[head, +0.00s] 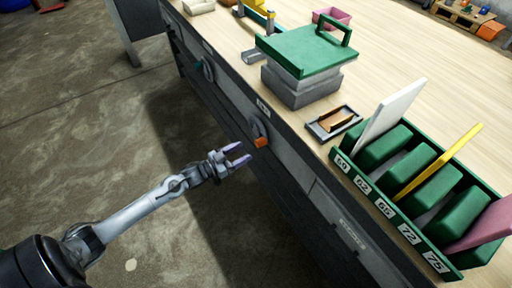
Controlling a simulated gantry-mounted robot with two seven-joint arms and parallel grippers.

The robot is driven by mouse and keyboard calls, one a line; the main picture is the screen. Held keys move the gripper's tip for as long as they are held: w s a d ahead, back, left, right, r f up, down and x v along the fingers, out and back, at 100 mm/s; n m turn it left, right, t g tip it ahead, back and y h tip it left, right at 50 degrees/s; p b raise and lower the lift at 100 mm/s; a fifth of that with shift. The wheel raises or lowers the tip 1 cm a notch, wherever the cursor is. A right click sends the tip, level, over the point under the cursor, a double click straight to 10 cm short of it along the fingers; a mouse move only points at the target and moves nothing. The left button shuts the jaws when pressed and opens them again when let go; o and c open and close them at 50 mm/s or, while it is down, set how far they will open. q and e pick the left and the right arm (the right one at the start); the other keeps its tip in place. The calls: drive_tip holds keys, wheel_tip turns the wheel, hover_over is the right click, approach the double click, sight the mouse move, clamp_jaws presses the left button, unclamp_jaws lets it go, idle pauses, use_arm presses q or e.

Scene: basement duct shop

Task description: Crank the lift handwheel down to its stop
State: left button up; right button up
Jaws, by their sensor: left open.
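Two small grey handwheels sit on the front face of the long bench. The nearer handwheel (257,127) has an orange grip (262,142); the farther one (207,70) has a teal part. I cannot tell from the picture which is the lift handwheel. My left gripper (240,154) is open and empty, its two purple-tipped fingers pointing right toward the bench front. It is just left of and slightly below the orange grip in the picture, apparently apart from it. My right gripper is not in view.
On the wooden benchtop (420,75) stand a green-topped grey block with a handle (308,50), a small tray (333,123) and a green numbered rack (405,222) holding several upright plates. Bare concrete floor (60,110) lies left of the bench.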

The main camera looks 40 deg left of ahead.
sight(257, 145)
use_arm(q)
drive_tip(key=b+x, duration=0.2)
drive_tip(key=x, duration=0.5)
drive_tip(key=shift+w+d, duration=0.1)
drive_tip(key=shift+c, duration=0.2)
clamp_jaws()
